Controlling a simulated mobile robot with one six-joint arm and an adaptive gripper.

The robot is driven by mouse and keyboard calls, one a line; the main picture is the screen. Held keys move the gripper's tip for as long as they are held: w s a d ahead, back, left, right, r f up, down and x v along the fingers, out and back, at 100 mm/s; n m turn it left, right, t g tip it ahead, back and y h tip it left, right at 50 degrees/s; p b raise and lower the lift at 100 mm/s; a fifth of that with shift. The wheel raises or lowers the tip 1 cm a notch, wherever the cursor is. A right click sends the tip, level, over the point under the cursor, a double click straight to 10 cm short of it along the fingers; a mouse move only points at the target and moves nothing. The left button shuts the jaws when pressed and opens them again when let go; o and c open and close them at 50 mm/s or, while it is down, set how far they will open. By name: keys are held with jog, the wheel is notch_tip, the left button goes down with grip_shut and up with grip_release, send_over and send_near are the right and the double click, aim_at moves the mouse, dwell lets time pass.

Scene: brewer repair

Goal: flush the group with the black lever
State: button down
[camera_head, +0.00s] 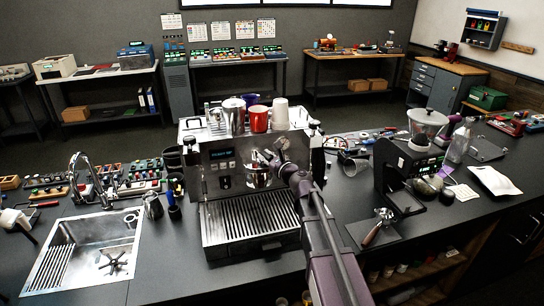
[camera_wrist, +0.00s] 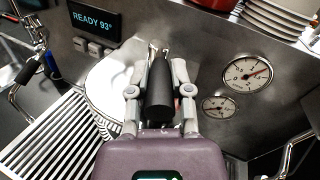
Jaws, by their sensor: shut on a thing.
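The espresso machine (camera_head: 222,170) stands on the dark counter, and its display reads "READY 93°" in the wrist view (camera_wrist: 95,22). The shiny round group (camera_head: 257,176) is on its front, partly hidden by my arm; it also shows in the wrist view (camera_wrist: 104,88). The black lever (camera_wrist: 160,88) is upright in the wrist view, with a metal end at its top. My gripper (camera_wrist: 157,95) is shut on it, one finger on each side. In the head view my gripper (camera_head: 272,163) is at the machine's front, and the lever is hard to make out there.
The slatted drip tray (camera_head: 250,218) lies below the group. Two gauges (camera_wrist: 246,73) are right of my gripper. Cups, including a red one (camera_head: 259,119), stand on top. A sink (camera_head: 85,255) is at left; a grinder (camera_head: 415,160) and a portafilter (camera_head: 378,228) are at right.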

jog(key=shift+w+d, duration=0.1)
jog(key=shift+w, duration=0.15)
jog(key=c, duration=0.5)
grip_release()
jog(key=shift+c, duration=0.2)
jog(key=shift+s, duration=0.1)
jog(key=v, duration=1.2)
jog(key=shift+f, duration=0.1)
dwell(0.3)
